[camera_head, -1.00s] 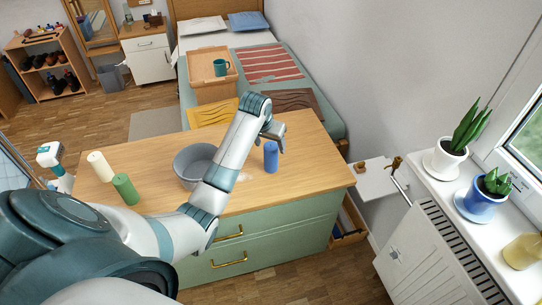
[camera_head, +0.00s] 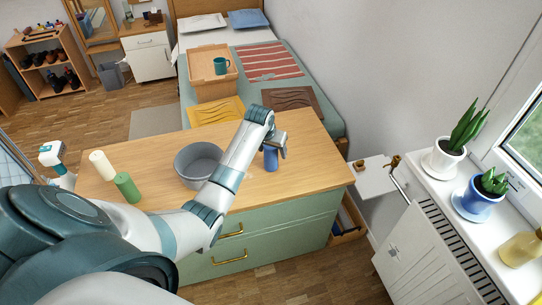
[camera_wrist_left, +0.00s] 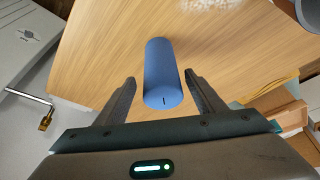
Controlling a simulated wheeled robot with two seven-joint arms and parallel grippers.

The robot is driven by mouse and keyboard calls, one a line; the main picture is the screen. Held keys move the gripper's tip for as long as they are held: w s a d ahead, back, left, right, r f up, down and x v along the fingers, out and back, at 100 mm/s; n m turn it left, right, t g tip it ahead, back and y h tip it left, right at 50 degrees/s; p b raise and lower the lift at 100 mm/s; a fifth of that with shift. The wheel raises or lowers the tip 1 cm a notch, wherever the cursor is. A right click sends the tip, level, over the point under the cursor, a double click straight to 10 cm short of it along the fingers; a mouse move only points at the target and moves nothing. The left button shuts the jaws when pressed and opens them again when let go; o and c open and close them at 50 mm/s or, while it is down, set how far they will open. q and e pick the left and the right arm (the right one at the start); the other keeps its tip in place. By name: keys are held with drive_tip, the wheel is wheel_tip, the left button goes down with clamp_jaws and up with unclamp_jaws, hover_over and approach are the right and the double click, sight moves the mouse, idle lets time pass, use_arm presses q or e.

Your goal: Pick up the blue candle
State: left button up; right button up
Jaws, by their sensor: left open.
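The blue candle (camera_head: 271,161) stands upright on the wooden top of the green drawer cabinet (camera_head: 310,150), right of a grey bowl. My left gripper (camera_head: 277,148) is at the candle's upper part and hides its top in the head view. In the left wrist view the candle (camera_wrist_left: 163,75) shows between the two spread fingers (camera_wrist_left: 160,84), with a gap on each side. The left gripper is open and holds nothing. My right gripper is in neither view.
A green candle (camera_head: 127,187) and a white candle (camera_head: 102,165) stand at the left of the top. The top's right end is clear. A windowsill with potted plants (camera_head: 446,155) is at the right.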

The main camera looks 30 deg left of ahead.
use_arm(q)
drive_tip(key=p+x, duration=0.1)
drive_tip(key=x, duration=0.1)
drive_tip(key=shift+a+f, duration=0.15)
drive_tip(key=shift+f, duration=0.15)
drive_tip(key=shift+x, duration=0.9)
drive_tip(key=c, duration=1.3)
drive_tip(key=shift+r, duration=0.15)
drive_tip(key=shift+c, duration=0.2)
drive_tip(key=shift+r, duration=0.55)
wheel_tip(320, 180, up, 2)
drive_tip(key=shift+w+r+b, duration=0.1)
drive_tip(key=shift+b, duration=0.55)
drive_tip(key=d+r+b, duration=0.3)
drive_tip(key=d+r, duration=0.4)
drive_tip(key=d, duration=0.4)
drive_tip(key=shift+s+d+r, duration=0.25)
drive_tip(key=shift+s+d, duration=0.1)
drive_tip(key=shift+s, duration=0.15)
